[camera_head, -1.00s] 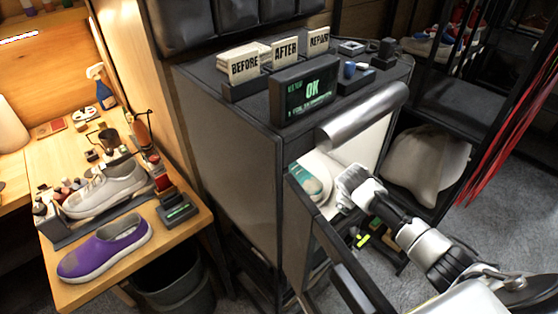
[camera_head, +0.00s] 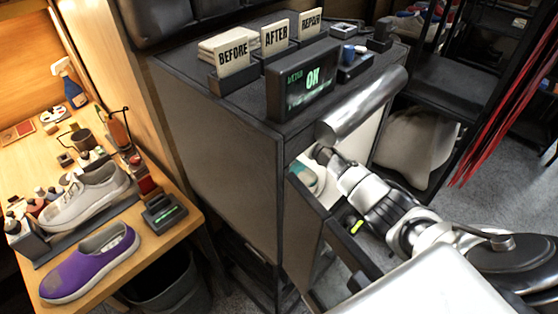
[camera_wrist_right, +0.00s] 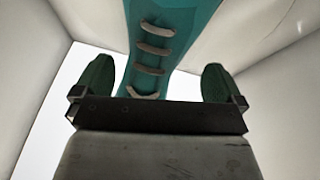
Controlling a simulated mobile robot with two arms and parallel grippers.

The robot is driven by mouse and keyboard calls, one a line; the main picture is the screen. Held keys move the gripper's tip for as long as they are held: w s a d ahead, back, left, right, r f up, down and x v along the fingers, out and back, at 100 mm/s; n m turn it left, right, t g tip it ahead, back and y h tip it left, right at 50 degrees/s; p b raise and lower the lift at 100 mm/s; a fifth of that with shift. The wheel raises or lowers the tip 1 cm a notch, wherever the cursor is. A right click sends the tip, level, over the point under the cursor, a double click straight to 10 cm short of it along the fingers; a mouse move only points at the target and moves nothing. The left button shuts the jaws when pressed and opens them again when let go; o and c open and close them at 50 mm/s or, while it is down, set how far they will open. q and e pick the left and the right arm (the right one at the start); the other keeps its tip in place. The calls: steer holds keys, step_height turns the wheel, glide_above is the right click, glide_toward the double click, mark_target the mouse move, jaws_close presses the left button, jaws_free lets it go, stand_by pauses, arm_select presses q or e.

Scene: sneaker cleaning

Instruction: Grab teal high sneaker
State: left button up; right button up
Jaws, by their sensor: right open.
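The teal high sneaker (camera_wrist_right: 172,30) stands inside a white-walled cabinet compartment (camera_wrist_right: 42,75). Its teal upper and pale lace bars fill the top middle of the right wrist view. In the head view only a small part of the sneaker (camera_head: 309,180) shows through the cabinet opening, and the rest is hidden. My right gripper (camera_wrist_right: 157,76) is inside the compartment with its two dark green fingers spread apart. The sneaker is ahead of and between the fingers, with no clear contact visible. My left gripper is not in view.
The cabinet (camera_head: 220,150) carries an OK display (camera_head: 303,82) and BEFORE, AFTER and REPAIR signs. A purple shoe (camera_head: 90,262) and a grey-white sneaker (camera_head: 90,195) rest on the wooden bench at left.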

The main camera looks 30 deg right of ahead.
steer(key=shift+x, duration=2.25)
steer(key=shift+r, duration=0.15)
steer(key=c, duration=1)
